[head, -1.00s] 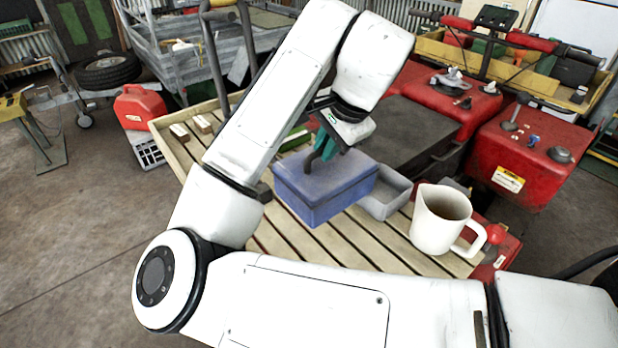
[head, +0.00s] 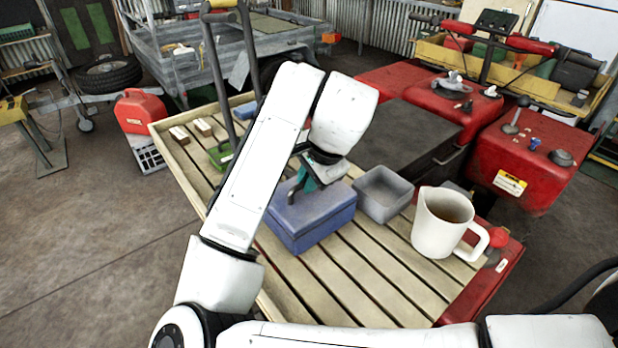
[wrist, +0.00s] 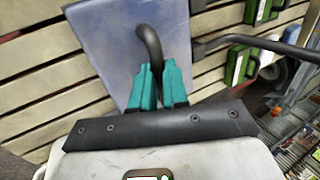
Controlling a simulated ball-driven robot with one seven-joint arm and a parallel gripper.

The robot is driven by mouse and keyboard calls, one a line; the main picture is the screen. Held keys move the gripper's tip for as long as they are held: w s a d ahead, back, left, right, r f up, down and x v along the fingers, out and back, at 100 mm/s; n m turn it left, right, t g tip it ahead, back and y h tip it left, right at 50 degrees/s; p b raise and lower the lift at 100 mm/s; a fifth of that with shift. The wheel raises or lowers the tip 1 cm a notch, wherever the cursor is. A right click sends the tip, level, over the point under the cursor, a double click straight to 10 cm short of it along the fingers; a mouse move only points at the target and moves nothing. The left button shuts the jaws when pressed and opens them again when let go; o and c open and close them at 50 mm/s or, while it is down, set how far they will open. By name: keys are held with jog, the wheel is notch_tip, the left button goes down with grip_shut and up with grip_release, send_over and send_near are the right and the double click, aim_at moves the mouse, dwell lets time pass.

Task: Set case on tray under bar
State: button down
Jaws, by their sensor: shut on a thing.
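The blue case (head: 310,216) is over the middle of the slatted wooden tray (head: 350,275); I cannot tell whether it touches the slats. My gripper (head: 297,188) is above the case, its teal fingers shut on the dark curved handle on the lid. In the wrist view, the fingers (wrist: 158,75) grip the handle (wrist: 149,42) and the lid (wrist: 108,45) shows beyond. The dark bar (head: 252,62) rises as a hoop at the tray's far left part, left of the case; my arm hides part of it. A dark bar (wrist: 260,44) also shows in the wrist view.
A grey open box (head: 383,195) stands just right of the case, and a white jug (head: 442,225) right of that. Green items (head: 220,156) and small wooden blocks (head: 180,135) lie at the tray's far left. Slats in front of the case are clear.

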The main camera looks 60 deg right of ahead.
jog(key=shift+f, duration=0.1)
jog(key=c, duration=1.1)
grip_release()
jog(key=p+v, duration=0.1)
jog(key=v, duration=1.1)
jog(key=shift+p, duration=0.35)
